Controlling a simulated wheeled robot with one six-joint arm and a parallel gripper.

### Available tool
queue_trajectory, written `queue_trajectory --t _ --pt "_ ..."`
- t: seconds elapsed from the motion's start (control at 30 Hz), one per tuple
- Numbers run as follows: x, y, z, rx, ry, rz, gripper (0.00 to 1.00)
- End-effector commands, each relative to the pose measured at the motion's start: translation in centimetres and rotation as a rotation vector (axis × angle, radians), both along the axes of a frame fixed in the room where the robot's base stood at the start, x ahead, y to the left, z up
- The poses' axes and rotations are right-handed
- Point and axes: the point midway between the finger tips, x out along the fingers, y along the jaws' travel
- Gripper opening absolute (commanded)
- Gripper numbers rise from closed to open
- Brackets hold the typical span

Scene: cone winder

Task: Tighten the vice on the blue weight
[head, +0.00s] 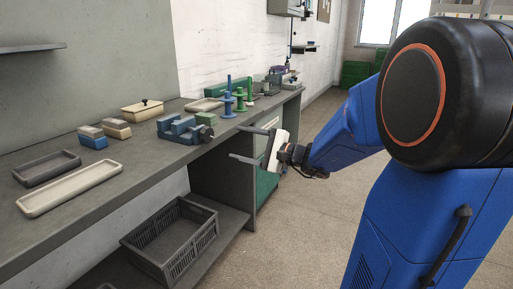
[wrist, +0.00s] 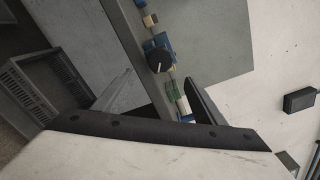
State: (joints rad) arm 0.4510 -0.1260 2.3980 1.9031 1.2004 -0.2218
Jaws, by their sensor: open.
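The blue-grey vice (head: 178,129) stands on the bench near its front edge. I cannot clearly tell a separate blue weight between the jaws.
Two shallow trays, one dark (head: 46,168) and one cream (head: 70,188), lie at the bench's near end. A lidded box (head: 142,110) and green and blue spindles (head: 239,98) stand farther back. A grey crate (head: 170,240) sits on the lower shelf. The floor aisle is clear.

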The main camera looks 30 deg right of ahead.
Motion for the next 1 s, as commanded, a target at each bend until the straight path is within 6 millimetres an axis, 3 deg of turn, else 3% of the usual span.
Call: queue_trajectory --t 0.43,1.0 --pt "-3.9 -2.9 0.0 -0.001 0.001 -0.002 0.64" --pt "-4.4 -3.2 0.0 0.015 0.011 0.000 0.64"
